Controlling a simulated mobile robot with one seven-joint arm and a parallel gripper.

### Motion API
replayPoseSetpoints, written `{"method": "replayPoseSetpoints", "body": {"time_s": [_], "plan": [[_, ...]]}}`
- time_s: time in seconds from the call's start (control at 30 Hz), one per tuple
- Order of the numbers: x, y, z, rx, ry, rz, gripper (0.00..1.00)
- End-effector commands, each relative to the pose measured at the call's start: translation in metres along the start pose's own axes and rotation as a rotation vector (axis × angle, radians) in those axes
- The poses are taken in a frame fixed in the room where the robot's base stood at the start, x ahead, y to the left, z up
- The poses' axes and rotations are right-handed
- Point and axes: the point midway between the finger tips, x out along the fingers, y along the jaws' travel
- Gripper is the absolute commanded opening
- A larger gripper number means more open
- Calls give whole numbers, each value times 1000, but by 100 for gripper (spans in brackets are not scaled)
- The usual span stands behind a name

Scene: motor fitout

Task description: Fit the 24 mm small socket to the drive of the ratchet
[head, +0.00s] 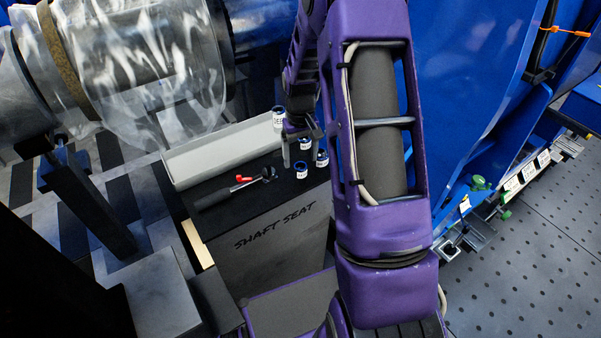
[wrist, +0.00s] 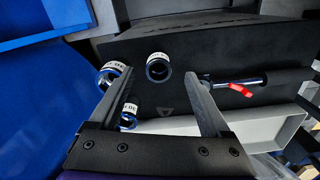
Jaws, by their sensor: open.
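The ratchet (head: 235,188) lies on the dark top of the block, with a red part near its head; it also shows in the wrist view (wrist: 225,79), right of the gripper. Several blue sockets with white label bands stand near it. One socket (head: 301,170) is closest to the ratchet's head, and one socket (wrist: 158,68) shows between my finger tips in the wrist view. I cannot read the labels, so I cannot tell which is 24 mm. My gripper (head: 302,152) is open over the sockets, fingers apart (wrist: 160,78), and holds nothing.
More sockets stand close by, one beyond the gripper (head: 278,117) and one by the left finger (wrist: 115,70). A grey tray (head: 220,150) runs along the back of the block marked SHAFT SEAT. A blue machine panel (head: 470,80) rises at right. Wrapped machinery stands at left.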

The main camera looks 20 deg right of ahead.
Motion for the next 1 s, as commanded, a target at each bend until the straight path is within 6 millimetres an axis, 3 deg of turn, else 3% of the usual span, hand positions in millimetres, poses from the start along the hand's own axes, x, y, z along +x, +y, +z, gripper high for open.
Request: {"method": "replayPoseSetpoints", "body": {"time_s": [0.3, 0.53, 1.0], "plan": [[45, 2, -2, 0, -2, 0, 81], [46, 2, -2, 0, -1, 0, 81], [46, 2, -2, 0, -1, 0, 0]]}}
